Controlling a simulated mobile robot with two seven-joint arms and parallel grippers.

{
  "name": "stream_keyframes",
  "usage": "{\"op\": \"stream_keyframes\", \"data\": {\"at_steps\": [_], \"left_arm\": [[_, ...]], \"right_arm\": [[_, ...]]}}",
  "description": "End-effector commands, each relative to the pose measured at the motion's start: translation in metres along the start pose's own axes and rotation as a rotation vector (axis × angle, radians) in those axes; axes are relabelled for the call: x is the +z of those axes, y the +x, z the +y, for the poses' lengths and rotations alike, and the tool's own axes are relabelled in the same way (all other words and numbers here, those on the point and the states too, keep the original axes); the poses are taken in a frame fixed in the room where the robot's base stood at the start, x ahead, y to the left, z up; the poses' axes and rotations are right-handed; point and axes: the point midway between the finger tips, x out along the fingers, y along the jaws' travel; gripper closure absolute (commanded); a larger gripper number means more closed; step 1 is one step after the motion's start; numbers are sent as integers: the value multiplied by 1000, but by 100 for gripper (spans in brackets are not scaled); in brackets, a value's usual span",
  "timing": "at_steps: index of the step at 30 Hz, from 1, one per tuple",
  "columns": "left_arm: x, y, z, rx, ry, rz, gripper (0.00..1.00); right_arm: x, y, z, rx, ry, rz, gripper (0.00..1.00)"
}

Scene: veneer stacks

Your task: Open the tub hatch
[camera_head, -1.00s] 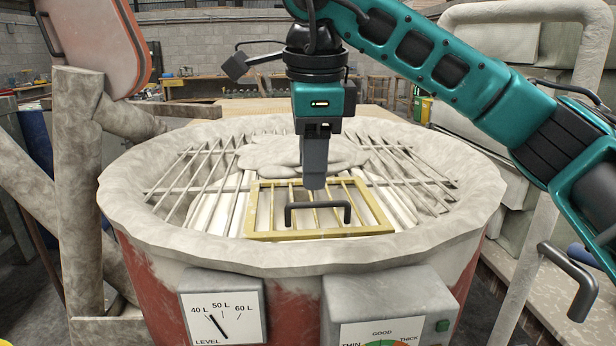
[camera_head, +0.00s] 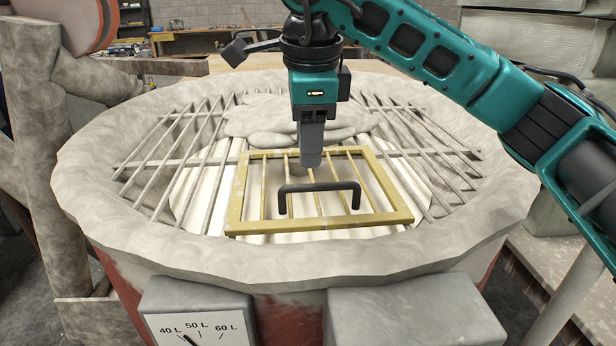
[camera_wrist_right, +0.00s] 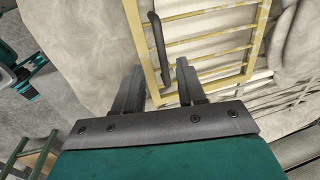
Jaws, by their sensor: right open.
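The tub hatch (camera_head: 392,217) is a yellow barred frame lying flat in the grey grille over the round tub (camera_head: 85,215). Its black bar handle (camera_head: 320,187) stands up near the front edge. The hatch (camera_wrist_right: 251,55) and handle (camera_wrist_right: 158,48) also show in the right wrist view. My right gripper (camera_head: 311,160) points down above the back part of the hatch, behind the handle as the head sees it. In the right wrist view its two fingers (camera_wrist_right: 160,80) are apart with nothing between them, and the handle is beyond the tips. My left gripper is not in view.
A pale lumpy heap (camera_head: 290,120) lies on the grille (camera_head: 200,165) behind the hatch. The tub's thick, rough rim surrounds it. A level gauge box (camera_head: 195,310) and a grey box (camera_head: 415,308) are at the tub's front. A thick post (camera_head: 35,130) stands at left.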

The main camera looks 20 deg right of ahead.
Motion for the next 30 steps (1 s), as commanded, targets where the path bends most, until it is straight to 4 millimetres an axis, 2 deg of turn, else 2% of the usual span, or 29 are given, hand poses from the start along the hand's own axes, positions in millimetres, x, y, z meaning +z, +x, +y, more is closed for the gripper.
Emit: {"op": "stream_keyframes", "data": {"at_steps": [1,6,12,23,30], "left_arm": [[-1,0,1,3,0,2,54],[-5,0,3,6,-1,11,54],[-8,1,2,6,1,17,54],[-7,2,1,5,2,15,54],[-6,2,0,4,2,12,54]], "right_arm": [[-1,12,0,3,1,1,60],[-1,42,0,1,1,2,60],[0,62,0,-1,0,0,60],[0,67,0,-1,1,-1,60],[0,66,0,-1,1,0,83]]}}
